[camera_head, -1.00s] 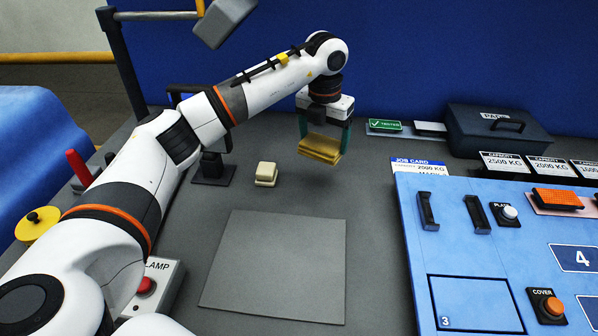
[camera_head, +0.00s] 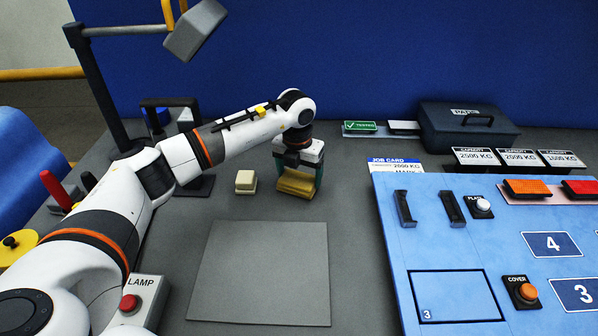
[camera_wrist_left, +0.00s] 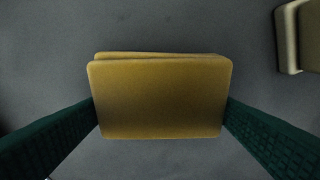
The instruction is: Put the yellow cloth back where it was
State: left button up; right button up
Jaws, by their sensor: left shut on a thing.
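The yellow cloth (camera_head: 296,184) is a folded mustard-yellow pad. My left gripper (camera_head: 299,180) is shut on it, with green fingers on its two sides. In the left wrist view the cloth (camera_wrist_left: 160,97) fills the space between the green fingers. In the head view it is low over the grey table, just right of a cream block (camera_head: 245,181); I cannot tell whether it touches the table. The cream block also shows at the upper right of the left wrist view (camera_wrist_left: 299,36). My right gripper is not in view.
A grey square mat (camera_head: 260,272) lies empty in front. A blue panel (camera_head: 395,270) with buttons and handles stands at right. A dark case (camera_head: 468,130), a job card (camera_head: 393,167) and a green tag (camera_head: 361,127) lie behind. A lamp button box (camera_head: 140,301) is at lower left.

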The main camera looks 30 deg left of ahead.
aim_at(297, 179)
pick_arm(q)
jog(key=shift+f, duration=0.15)
jog(key=o, duration=1)
jog(key=shift+c, duration=0.2)
jog(key=shift+r, duration=0.65)
notch_tip(297, 179, up, 11)
jog(key=s+b, duration=0.1)
jog(key=b, duration=0.1)
